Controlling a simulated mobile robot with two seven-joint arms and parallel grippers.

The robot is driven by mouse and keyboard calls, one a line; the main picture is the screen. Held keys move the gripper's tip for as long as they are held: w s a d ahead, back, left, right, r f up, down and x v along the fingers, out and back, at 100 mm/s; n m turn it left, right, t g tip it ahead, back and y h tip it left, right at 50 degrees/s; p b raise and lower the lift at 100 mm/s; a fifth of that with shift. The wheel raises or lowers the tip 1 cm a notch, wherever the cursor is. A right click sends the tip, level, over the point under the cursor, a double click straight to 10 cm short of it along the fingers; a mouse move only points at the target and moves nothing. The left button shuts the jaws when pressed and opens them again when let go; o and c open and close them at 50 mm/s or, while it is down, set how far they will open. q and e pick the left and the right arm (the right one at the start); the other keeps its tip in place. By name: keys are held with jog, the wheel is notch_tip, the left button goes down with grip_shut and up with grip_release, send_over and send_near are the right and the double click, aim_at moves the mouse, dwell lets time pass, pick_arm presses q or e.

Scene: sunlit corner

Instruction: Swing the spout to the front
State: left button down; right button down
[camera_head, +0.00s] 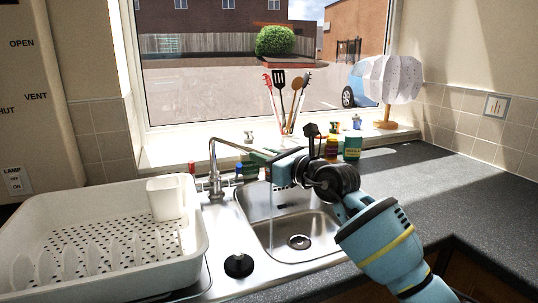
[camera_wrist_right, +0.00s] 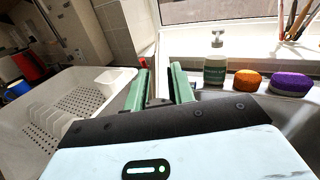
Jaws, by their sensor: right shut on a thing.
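The tap's spout (camera_head: 229,144) is a slim metal tube that rises from the tap base (camera_head: 215,187) behind the sink and bends over to the right. Its outer end meets my right gripper (camera_head: 260,157), which is shut on it above the back left of the sink basin (camera_head: 290,220). In the wrist view the two green fingers of my right gripper (camera_wrist_right: 159,82) point away from the camera, and the spout between them is mostly hidden. My left gripper is not in view.
A white dish rack (camera_head: 95,285) with a white cup (camera_head: 166,197) stands left of the sink. A black plug (camera_head: 238,265) lies on the sink's front ledge. A green can (camera_head: 352,148) stands behind my right arm. The right counter (camera_head: 450,200) is clear.

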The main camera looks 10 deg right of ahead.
jog(key=c, duration=1.5)
grip_release()
jog(key=shift+f, duration=0.15)
jog(key=shift+c, duration=0.2)
jog(key=o, duration=0.4)
jog(key=shift+c, duration=0.2)
jog(key=v, duration=0.8)
